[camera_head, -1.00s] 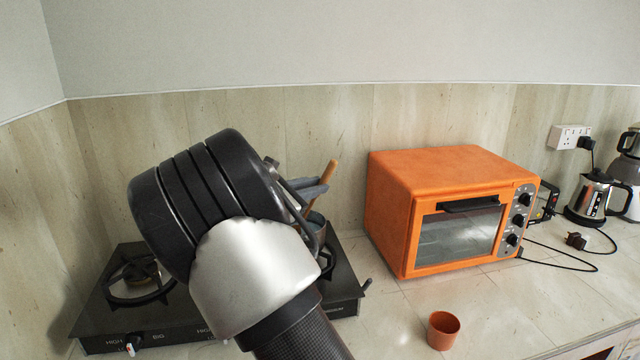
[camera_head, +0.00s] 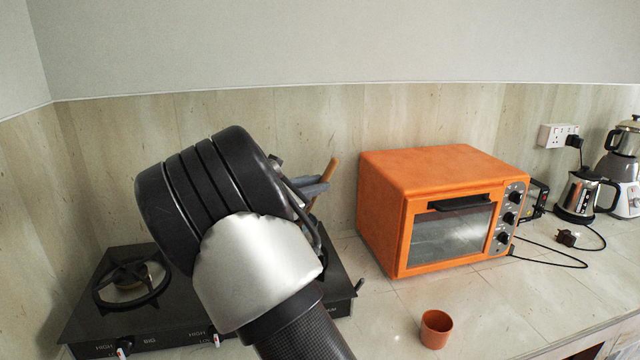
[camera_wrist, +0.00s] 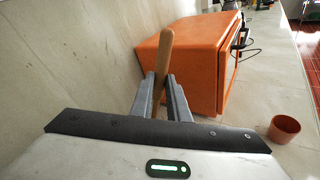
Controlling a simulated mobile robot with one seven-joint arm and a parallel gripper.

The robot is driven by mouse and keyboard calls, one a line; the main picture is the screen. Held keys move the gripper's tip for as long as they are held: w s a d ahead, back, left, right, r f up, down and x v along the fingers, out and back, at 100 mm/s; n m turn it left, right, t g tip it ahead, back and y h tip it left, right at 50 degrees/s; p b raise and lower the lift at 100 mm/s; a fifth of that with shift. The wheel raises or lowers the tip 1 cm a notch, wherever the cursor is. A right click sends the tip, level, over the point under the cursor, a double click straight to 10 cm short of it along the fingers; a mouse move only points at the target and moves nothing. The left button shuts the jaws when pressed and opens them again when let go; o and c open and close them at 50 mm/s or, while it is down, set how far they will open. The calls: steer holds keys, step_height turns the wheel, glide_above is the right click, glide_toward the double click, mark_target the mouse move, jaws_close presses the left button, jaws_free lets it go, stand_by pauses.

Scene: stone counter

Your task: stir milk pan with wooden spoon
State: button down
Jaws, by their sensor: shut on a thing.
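A wooden spoon (camera_head: 329,174) has its handle up and tilted between the grey fingers of my gripper (camera_head: 316,188). In the wrist view, my gripper (camera_wrist: 160,96) is shut on the spoon handle (camera_wrist: 164,52), whose upper end stands above the fingertips. The spoon's lower end is hidden in both views. The milk pan cannot be made out now; my arm covers the area below the fingers, over the right part of the black gas stove (camera_head: 172,312). I cannot tell whether the spoon touches a pan.
An orange oven (camera_head: 385,215) stands right of the stove, close to my gripper. A small orange cup (camera_head: 436,329) stands on the counter in front of it. A kettle (camera_head: 583,196), a blender (camera_head: 622,170) and cords lie further right. The tiled wall is behind.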

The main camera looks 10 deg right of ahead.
steer(key=s+d+r+p, duration=0.2)
steer(key=d+r+p, duration=0.1)
steer(key=r, duration=0.6)
steer(key=shift+d+p, duration=0.35)
steer(key=shift+p, duration=0.3)
stand_by(0.5)
step_height(320, 180, up, 5)
steer(key=p, duration=0.2)
steer(key=shift+s+p, duration=0.1)
steer(key=shift+p, duration=0.3)
stand_by(0.4)
